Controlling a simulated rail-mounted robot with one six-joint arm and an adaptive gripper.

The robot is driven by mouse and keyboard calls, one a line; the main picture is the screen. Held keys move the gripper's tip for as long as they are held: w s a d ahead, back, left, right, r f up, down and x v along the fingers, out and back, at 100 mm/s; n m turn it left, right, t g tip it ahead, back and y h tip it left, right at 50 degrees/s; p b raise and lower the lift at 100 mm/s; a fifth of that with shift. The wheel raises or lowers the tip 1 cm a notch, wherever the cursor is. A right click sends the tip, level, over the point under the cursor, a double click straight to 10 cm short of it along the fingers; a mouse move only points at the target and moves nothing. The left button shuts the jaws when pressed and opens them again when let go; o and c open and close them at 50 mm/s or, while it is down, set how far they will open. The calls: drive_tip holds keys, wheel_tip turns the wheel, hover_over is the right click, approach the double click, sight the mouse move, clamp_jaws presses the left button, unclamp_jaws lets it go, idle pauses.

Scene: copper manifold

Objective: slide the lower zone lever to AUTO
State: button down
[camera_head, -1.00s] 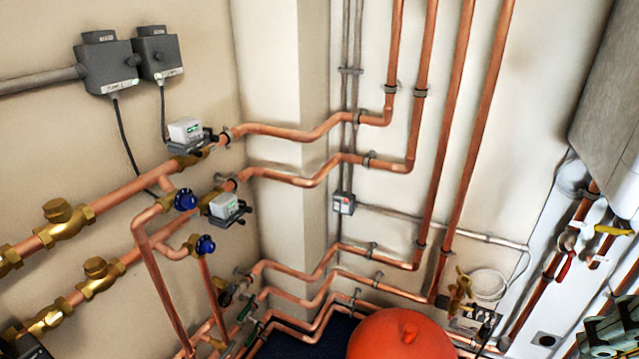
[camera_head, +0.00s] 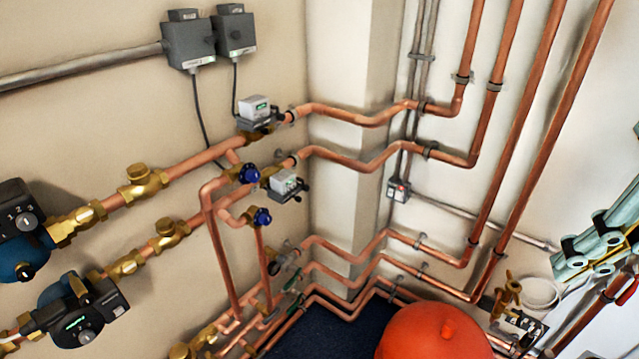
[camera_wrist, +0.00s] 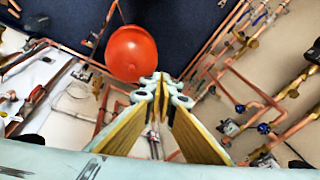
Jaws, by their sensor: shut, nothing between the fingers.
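The lower zone valve (camera_head: 285,182) is a pale box on a grey base, mounted on the lower of two copper pipes left of the wall corner. Its small dark lever (camera_head: 303,188) sticks out on the right side; I cannot read its markings or setting. The valve seems to show small in the wrist view (camera_wrist: 230,127), right of the fingers. My gripper (camera_head: 572,254) shows at the right edge of the head view, far from the valve. In the wrist view its teal and yellow fingers (camera_wrist: 162,90) meet at the tips, empty.
The upper zone valve (camera_head: 258,112) sits above, below two grey wall boxes (camera_head: 212,40). Blue-handled valves (camera_head: 250,174) stand close left of the lower valve. Pumps (camera_head: 85,308) are at lower left. A red tank (camera_head: 435,333) stands at bottom. Vertical copper pipes (camera_head: 530,130) line the right wall.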

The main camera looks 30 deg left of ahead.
drive_tip(key=w+a+f+n+g+y+p, duration=0.1)
drive_tip(key=w+a+n+g+y+p, duration=0.15)
drive_tip(key=w+a, duration=0.7)
drive_tip(key=w+a+f+n+g+y+p, duration=0.1)
drive_tip(key=w+a+n+p, duration=0.2)
drive_tip(key=w+a, duration=0.7)
drive_tip(key=w+a+f+n+g+y+p, duration=0.1)
drive_tip(key=a+f, duration=0.3)
drive_tip(key=a, duration=0.5)
drive_tip(key=w+a+f+n+g+y+p, duration=0.1)
drive_tip(key=w+a+f+n+p, duration=0.1)
drive_tip(key=a, duration=0.7)
drive_tip(key=w+a+f+n+g+y+p, duration=0.1)
drive_tip(key=w+a+f, duration=0.3)
drive_tip(key=a, duration=0.5)
drive_tip(key=shift+f+p, duration=0.45)
drive_tip(key=shift+f, duration=0.7)
drive_tip(key=shift+s+a+n, duration=0.1)
drive_tip(key=shift+a+n, duration=0.05)
drive_tip(key=shift+n, duration=0.1)
